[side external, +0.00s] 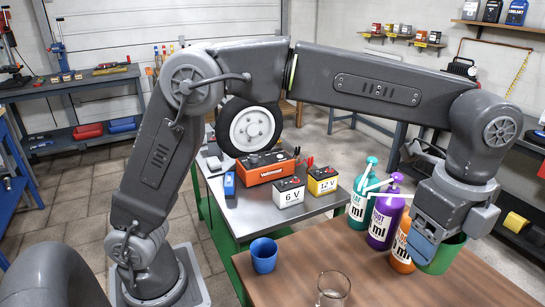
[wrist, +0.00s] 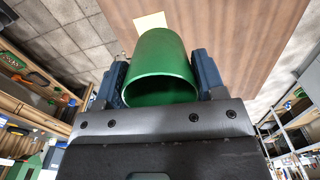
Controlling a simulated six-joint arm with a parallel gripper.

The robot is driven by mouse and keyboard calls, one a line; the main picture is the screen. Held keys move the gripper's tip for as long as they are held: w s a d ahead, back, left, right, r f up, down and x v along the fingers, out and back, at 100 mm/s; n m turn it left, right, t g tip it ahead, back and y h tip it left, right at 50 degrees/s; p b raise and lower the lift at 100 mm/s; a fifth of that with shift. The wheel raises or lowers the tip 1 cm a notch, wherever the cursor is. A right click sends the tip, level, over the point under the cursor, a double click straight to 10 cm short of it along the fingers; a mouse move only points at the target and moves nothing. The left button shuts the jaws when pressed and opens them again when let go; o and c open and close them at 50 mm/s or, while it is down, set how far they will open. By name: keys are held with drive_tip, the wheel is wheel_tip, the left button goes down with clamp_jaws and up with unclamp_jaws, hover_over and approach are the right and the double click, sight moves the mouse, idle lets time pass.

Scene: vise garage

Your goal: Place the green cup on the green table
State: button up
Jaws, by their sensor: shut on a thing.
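The green cup (side external: 446,256) is in my gripper (side external: 424,246), at the right of the side view near the wooden table. In the wrist view the cup (wrist: 160,62) sits between the two blue fingers of my gripper (wrist: 160,75), its open rim facing the camera. The fingers are shut on its sides. The cup's height above the wood is hard to tell. The green table (side external: 222,238), with green sides and a grey metal top, stands at the middle left of the side view, away from my gripper.
The wooden table (side external: 400,285) holds a blue cup (side external: 264,255) and a glass mug (side external: 333,290). Teal, purple (side external: 384,218) and orange pump bottles stand close beside my gripper. Two batteries (side external: 290,191), an orange charger (side external: 262,167) and a wheel (side external: 250,128) occupy much of the grey top.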

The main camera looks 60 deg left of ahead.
drive_tip(key=w+a+n, duration=0.3)
drive_tip(key=w+a, duration=0.1)
drive_tip(key=a, duration=0.8)
drive_tip(key=w+a+n, duration=0.3)
drive_tip(key=a, duration=0.9)
drive_tip(key=w+a+n, duration=0.3)
drive_tip(key=w+a, duration=0.1)
drive_tip(key=a, duration=0.9)
drive_tip(key=s+a+n, duration=0.3)
drive_tip(key=a, duration=0.6)
drive_tip(key=s+a+n, duration=0.2)
drive_tip(key=s+a, duration=0.1)
drive_tip(key=a, duration=0.6)
drive_tip(key=s+a+n, duration=0.5)
drive_tip(key=s+a, duration=0.9)
drive_tip(key=a, duration=0.2)
hover_over(258, 199)
wheel_tip(258, 199, down, 33)
drive_tip(key=shift+r, duration=0.15)
drive_tip(key=shift+f, duration=2)
